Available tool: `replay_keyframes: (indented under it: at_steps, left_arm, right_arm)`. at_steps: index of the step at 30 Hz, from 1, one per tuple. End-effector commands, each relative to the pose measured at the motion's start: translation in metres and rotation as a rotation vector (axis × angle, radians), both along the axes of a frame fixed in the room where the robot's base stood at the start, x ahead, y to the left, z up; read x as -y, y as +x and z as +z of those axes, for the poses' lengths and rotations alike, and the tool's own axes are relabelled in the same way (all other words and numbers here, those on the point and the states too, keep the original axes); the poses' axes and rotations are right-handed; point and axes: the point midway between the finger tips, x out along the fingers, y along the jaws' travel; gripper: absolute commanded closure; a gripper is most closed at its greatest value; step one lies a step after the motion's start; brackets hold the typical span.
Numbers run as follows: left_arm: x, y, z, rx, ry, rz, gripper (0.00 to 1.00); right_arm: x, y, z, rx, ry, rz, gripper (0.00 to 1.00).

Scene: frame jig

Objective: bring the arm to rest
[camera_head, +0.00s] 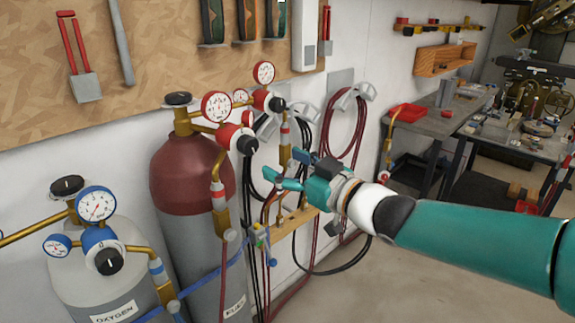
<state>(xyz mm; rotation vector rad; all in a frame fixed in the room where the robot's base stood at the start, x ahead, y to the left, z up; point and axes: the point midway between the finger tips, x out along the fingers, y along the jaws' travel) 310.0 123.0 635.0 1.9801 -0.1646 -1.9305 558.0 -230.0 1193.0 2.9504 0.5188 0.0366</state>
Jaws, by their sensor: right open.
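My right arm (470,236) is teal with a white and black wrist and comes in from the right edge. My right gripper (280,172) is open, with its fingers pointing left. It appears in front of the hoses and brass fittings beside the red-topped fuel cylinder; I cannot tell whether it touches any of them. No object shows between its fingers. My left arm and gripper are not in the view.
The red-topped cylinder (190,172) and the oxygen cylinder (85,270) with gauges stand at the left. Coiled hoses (345,125) hang on the wall. Workbenches (430,125) with loose items stand at the right back. Open floor (400,290) lies below my arm.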

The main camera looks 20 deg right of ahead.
Motion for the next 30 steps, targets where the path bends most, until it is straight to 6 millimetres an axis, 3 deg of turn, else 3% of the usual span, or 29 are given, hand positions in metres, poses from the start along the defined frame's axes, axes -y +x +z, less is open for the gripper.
replay_keyframes:
  at_steps: [9,11,14,17,23,26,30]
  left_arm:
    - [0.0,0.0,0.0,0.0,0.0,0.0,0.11]
    - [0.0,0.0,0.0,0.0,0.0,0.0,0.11]
    - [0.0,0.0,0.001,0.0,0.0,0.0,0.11]
    - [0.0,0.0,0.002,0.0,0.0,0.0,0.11]
    - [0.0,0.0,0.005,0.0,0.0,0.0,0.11]
    - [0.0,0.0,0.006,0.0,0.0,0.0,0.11]
    - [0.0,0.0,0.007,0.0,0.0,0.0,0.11]
  right_arm:
    - [0.001,0.001,-0.001,-0.004,0.0,-0.003,0.32]
    - [0.0,0.004,-0.008,-0.018,0.001,0.0,0.32]
    - [-0.004,0.015,-0.033,-0.068,0.006,0.011,0.32]
    - [-0.015,0.027,-0.081,-0.164,0.018,0.035,0.32]
    - [-0.046,0.03,-0.222,-0.474,0.127,0.049,0.32]
    - [-0.062,0.013,-0.296,-0.649,0.187,0.032,0.32]
    - [-0.083,-0.032,-0.392,-0.904,0.254,-0.011,0.32]
